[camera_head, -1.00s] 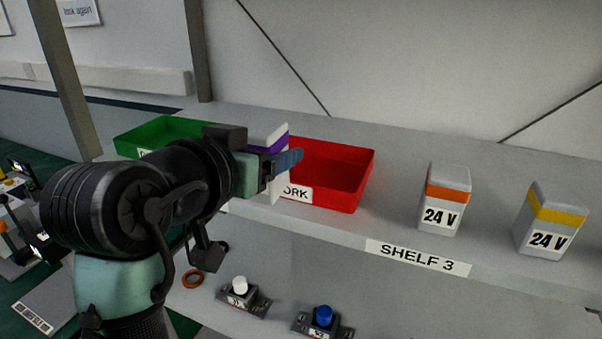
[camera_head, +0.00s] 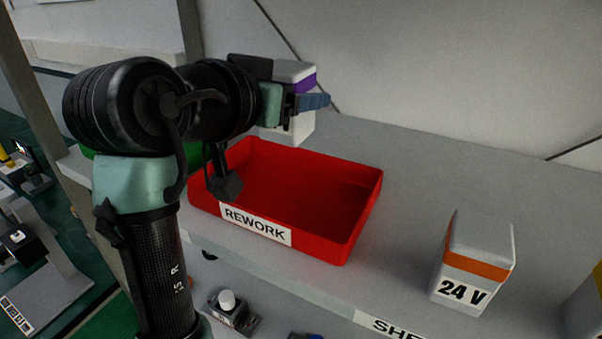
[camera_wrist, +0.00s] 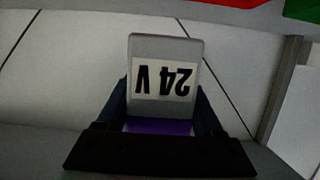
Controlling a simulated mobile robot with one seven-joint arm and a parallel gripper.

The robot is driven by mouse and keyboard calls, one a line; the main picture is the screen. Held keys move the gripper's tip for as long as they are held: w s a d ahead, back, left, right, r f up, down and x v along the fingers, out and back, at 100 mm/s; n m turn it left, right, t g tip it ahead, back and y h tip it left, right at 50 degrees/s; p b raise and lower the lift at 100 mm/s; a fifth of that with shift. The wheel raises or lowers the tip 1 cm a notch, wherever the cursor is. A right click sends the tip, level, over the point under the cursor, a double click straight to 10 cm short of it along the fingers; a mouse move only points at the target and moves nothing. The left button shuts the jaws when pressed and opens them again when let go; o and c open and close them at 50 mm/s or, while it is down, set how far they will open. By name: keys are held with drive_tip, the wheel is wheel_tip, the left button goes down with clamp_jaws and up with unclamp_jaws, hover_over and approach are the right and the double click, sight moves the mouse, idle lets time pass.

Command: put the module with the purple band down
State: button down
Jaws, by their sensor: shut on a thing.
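The module with the purple band (camera_head: 300,75) is a white box held in the air above the back part of the red REWORK tray in the head view. In the wrist view the module (camera_wrist: 165,80) shows its 24 V label upside down, with the purple band close to my gripper. My gripper (camera_head: 312,101) is shut on the module, its blue fingers on either side. Part of the module is hidden behind the fingers and wrist. The red REWORK tray (camera_head: 335,235) looks empty where I can see into it.
A white module with an orange band (camera_head: 475,262) stands right of the red tray. A module with a yellow band (camera_head: 590,300) is cut off at the right edge. A green tray (camera_head: 110,165) is mostly hidden behind my arm. The shelf (camera_head: 420,175) is clear between tray and orange-band module.

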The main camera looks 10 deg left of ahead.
sight(290, 131)
drive_tip(key=f, duration=0.2)
drive_tip(key=s+f+p, duration=0.1)
drive_tip(key=f, duration=0.1)
drive_tip(key=shift+a+f, duration=0.2)
drive_tip(key=shift+f, duration=0.1)
drive_tip(key=shift+w+d+f+p, duration=0.1)
drive_tip(key=shift+f+p, duration=0.15)
drive_tip(key=shift+f, duration=0.95)
drive_tip(key=shift+w+f+p, duration=0.1)
drive_tip(key=shift+f+p, duration=0.1)
drive_tip(key=shift+f, duration=1)
drive_tip(key=shift+f, duration=0.2)
unclamp_jaws()
drive_tip(key=shift+r, duration=0.15)
